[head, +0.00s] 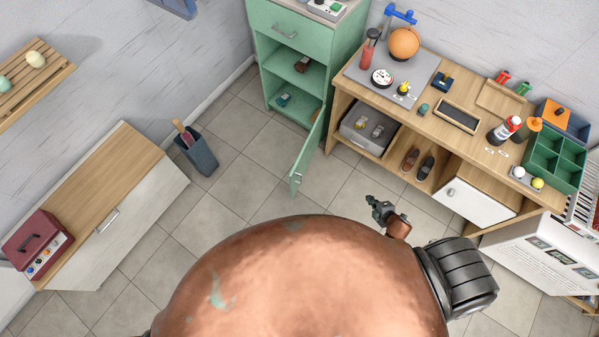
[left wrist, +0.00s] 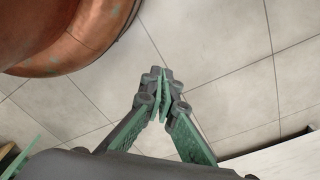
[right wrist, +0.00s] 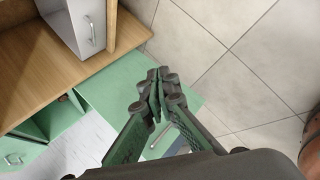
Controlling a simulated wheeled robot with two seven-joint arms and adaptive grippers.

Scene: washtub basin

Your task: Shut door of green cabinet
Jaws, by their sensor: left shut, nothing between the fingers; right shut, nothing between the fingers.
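The green cabinet (head: 336,42) stands against the back wall. Its lower door (head: 307,158) is swung open toward me, showing shelves with small items. The door's handle is at its near end. My right gripper (head: 371,204) is shut and empty, to the right of the door in the head view. In the right wrist view, the right gripper (right wrist: 157,84) lies across the green door panel (right wrist: 110,85); I cannot tell whether it touches. My left gripper (left wrist: 165,85) is shut and empty above floor tiles in the left wrist view; the head view does not show it.
A wooden workbench (head: 470,85) stands right of the cabinet. Tiled floor before the door is clear.

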